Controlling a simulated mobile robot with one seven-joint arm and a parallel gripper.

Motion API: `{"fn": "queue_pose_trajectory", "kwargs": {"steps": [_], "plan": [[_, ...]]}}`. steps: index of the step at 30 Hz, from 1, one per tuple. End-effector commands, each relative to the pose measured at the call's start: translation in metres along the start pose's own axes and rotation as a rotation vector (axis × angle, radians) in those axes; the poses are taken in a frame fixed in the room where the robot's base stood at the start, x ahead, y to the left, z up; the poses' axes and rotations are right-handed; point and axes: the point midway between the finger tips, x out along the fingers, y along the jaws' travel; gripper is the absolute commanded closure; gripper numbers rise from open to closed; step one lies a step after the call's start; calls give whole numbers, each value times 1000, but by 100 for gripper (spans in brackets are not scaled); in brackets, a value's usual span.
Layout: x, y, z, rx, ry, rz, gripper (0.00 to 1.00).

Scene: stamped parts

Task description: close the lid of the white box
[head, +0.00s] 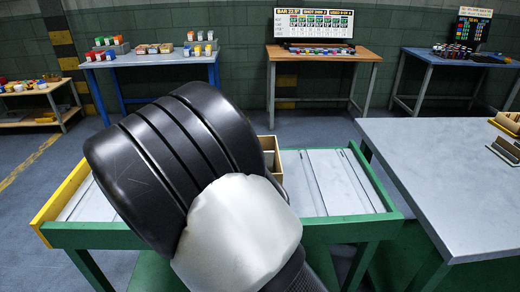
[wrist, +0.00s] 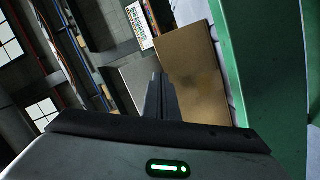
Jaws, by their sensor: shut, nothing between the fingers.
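I cannot make out a white box or its lid clearly in either view. In the head view my own arm hides the middle of the green-framed table (head: 350,222). A light wooden box (head: 277,160) shows partly past the arm's right edge. My gripper (wrist: 158,80) shows in the wrist view with its fingers together and nothing between them. A flat brown panel (wrist: 195,75) fills the view just beside and beyond the fingertips. I cannot tell whether they touch it. The gripper is hidden in the head view.
A grey-topped table (head: 440,165) stands close on the right, with small racks (head: 508,135) at its far edge. The green-framed table has a yellow left edge (head: 62,203) and pale panels. Benches with coloured parts (head: 150,58) stand along the back wall. Grey floor lies between.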

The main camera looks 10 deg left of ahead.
Motion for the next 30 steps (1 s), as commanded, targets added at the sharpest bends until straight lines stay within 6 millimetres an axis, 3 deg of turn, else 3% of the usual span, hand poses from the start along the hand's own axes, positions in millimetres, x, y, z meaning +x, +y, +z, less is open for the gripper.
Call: {"fn": "queue_pose_trajectory", "kwargs": {"steps": [1,3,9,12,17,30], "plan": [[-12,-22,0,-116,65,70,100],[-29,-27,-10,-243,144,177,100],[-67,-33,-31,-443,286,372,100],[-70,-31,-36,-470,306,405,100],[-53,-23,-45,-468,307,411,100],[26,4,-77,-466,307,408,100]]}}
